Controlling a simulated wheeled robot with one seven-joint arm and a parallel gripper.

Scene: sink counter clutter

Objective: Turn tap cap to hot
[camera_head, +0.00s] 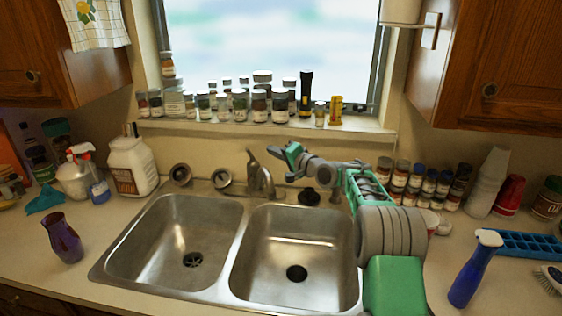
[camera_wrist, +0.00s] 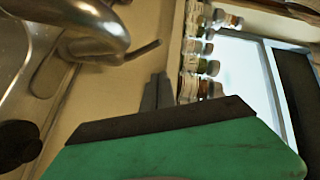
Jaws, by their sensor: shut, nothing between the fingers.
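The metal tap (camera_head: 260,178) stands behind the double sink, near the divider between the basins. Its lever cap (camera_head: 252,156) points up and to the left. In the wrist view the tap (camera_wrist: 95,25) fills the upper left, with a thin lever (camera_wrist: 143,50) sticking out to the right. My gripper (camera_head: 283,153) is shut and empty, just right of the lever and at about its height. In the wrist view my gripper's fingertips (camera_wrist: 157,90) are together, below the lever end, with a small gap showing. I cannot tell the depth between them.
Jars (camera_head: 258,104) crowd the window sill behind the tap. A dark sink stopper (camera_head: 308,197) sits on the rim beneath my arm.

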